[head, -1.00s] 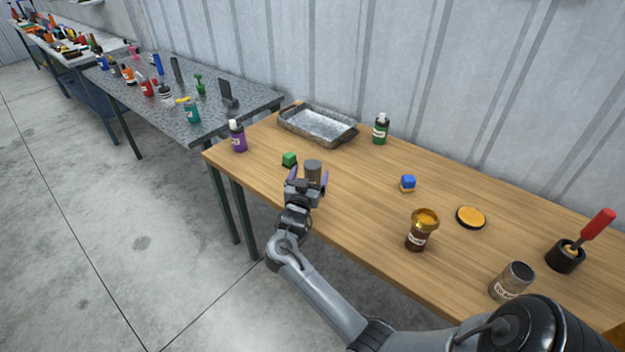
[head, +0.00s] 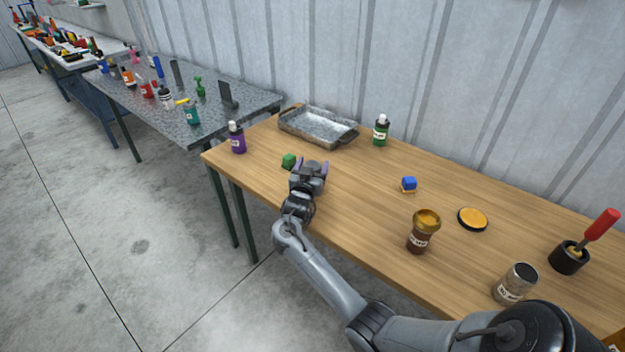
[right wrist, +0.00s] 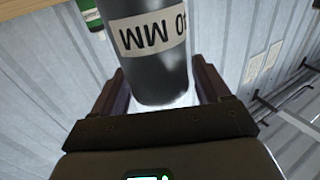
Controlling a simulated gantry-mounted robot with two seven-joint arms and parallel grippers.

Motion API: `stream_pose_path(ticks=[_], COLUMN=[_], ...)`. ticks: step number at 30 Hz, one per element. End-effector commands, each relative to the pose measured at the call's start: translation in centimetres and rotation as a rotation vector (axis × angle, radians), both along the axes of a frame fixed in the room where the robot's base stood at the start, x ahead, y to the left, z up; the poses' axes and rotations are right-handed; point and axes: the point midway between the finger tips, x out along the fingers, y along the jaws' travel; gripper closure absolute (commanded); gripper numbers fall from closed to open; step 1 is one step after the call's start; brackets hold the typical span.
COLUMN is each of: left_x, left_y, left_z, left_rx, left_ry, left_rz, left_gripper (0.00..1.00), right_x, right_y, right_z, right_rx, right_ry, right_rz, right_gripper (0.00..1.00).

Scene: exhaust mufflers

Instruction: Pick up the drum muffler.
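The drum muffler is a dark grey cylinder (right wrist: 155,75) with a pale label, seen upside down and close up between my right gripper's fingers in the right wrist view. In the head view the hand largely hides it. My right gripper (right wrist: 157,78) has its fingers on both sides of the muffler, set wide. The left finger in the picture looks very close to it, and a narrow gap shows at the other. In the head view my right gripper (head: 311,167) is at the table's left part. My left gripper is not in view.

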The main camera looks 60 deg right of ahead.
Motion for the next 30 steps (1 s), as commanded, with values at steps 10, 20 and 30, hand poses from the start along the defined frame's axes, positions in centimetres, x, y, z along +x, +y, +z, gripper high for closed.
stream_pose_path(ticks=[10,20,30], left_x=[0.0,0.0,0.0], left_y=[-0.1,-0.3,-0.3], left_z=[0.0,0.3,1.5], left_rx=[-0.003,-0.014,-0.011], left_ry=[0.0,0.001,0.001], left_rz=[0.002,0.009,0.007], left_gripper=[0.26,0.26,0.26], right_x=[0.0,0.0,-0.4], right_y=[0.0,0.0,-0.1], right_z=[0.0,0.7,4.6], right_rx=[-0.001,0.0,-0.001], right_ry=[0.0,-0.002,-0.001], right_rz=[0.0,0.0,-0.003], right_gripper=[0.65,0.66,0.66])
